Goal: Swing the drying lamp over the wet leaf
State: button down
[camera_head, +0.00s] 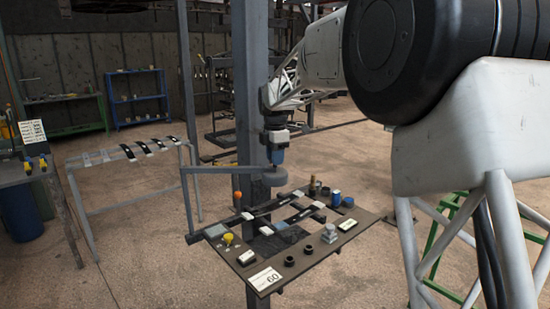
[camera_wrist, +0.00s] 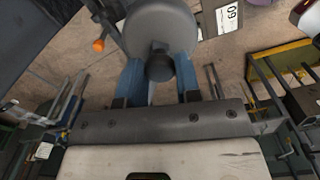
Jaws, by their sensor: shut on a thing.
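The drying lamp (camera_head: 274,176) is a grey round head on a grey swing arm (camera_head: 208,170) that reaches out from the post, above the back of the workboard. My gripper (camera_head: 276,160) has blue fingers and is shut on the lamp's dark knob (camera_wrist: 160,68); the lamp head (camera_wrist: 160,25) fills the top middle of the wrist view. Dark leaf strips (camera_head: 294,217) lie across pale bars on the board below. A dark patch (camera_head: 268,246) shows near the board's middle; I cannot tell which leaf is wet.
The workboard (camera_head: 310,264) carries a yellow knob (camera_head: 228,239), an orange knob (camera_head: 238,195), a blue can (camera_head: 336,197) and several dark cups. A tall grey post (camera_head: 252,100) stands close behind. A rack with leaves (camera_head: 130,152) stands at the left. Open floor lies between.

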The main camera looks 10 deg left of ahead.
jog(key=c, duration=0.8)
grip_release()
jog(key=shift+r, duration=0.15)
jog(key=shift+r, duration=3.8)
